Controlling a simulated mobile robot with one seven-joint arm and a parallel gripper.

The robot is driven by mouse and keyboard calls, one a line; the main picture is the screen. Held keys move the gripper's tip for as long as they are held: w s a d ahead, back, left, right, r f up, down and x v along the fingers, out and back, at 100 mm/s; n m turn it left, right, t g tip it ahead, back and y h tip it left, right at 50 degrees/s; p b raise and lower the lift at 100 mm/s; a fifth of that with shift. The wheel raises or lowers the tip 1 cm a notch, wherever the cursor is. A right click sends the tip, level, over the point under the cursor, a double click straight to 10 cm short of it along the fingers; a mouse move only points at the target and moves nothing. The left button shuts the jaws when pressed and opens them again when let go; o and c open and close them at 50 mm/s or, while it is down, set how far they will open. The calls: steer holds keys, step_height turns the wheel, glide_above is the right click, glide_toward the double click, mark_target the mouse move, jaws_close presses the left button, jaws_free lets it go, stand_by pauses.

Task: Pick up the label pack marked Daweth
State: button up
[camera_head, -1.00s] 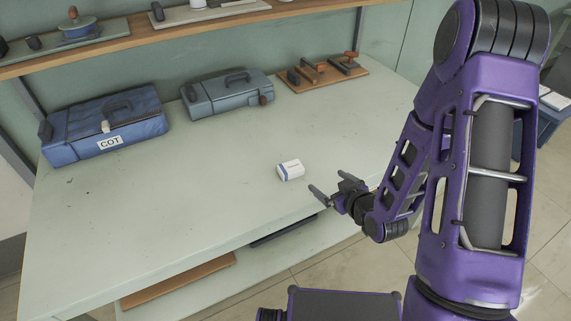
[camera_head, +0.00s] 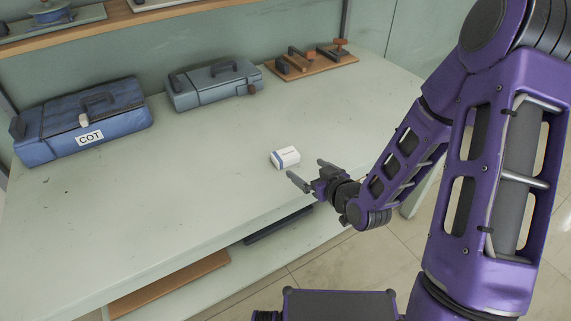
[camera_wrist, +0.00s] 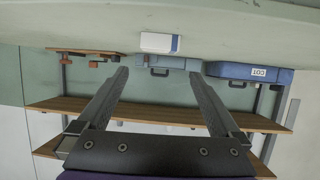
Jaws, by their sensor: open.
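A small white label pack (camera_head: 285,158) with a blue end lies on the pale green tabletop, near its front right part. Its print is too small to read. My gripper (camera_head: 308,174) is open and empty, a little to the right and front of the pack, with its fingers pointing toward it. The wrist view shows the pack (camera_wrist: 160,43) ahead of and between the two spread fingers (camera_wrist: 160,78), apart from them. That view is upside down.
A blue case (camera_head: 84,122) marked COT and a grey-blue case (camera_head: 215,84) stand at the back of the table (camera_head: 190,200). A brown board with clamp-like tools (camera_head: 312,62) lies at the back right. A shelf (camera_head: 90,40) runs above. The table around the pack is clear.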

mark_target(288, 157)
steer(key=x, duration=0.7)
steer(key=shift+w+a, duration=0.15)
steer(key=shift+f+b+x, duration=0.2)
steer(key=shift+b+x, duration=0.1)
steer(key=shift+x, duration=1.05)
steer(key=shift+f+b+x, duration=0.2)
steer(key=shift+b+x, duration=0.05)
steer(key=shift+x, duration=1.1)
steer(key=shift+c, duration=0.2)
steer(key=c, duration=1)
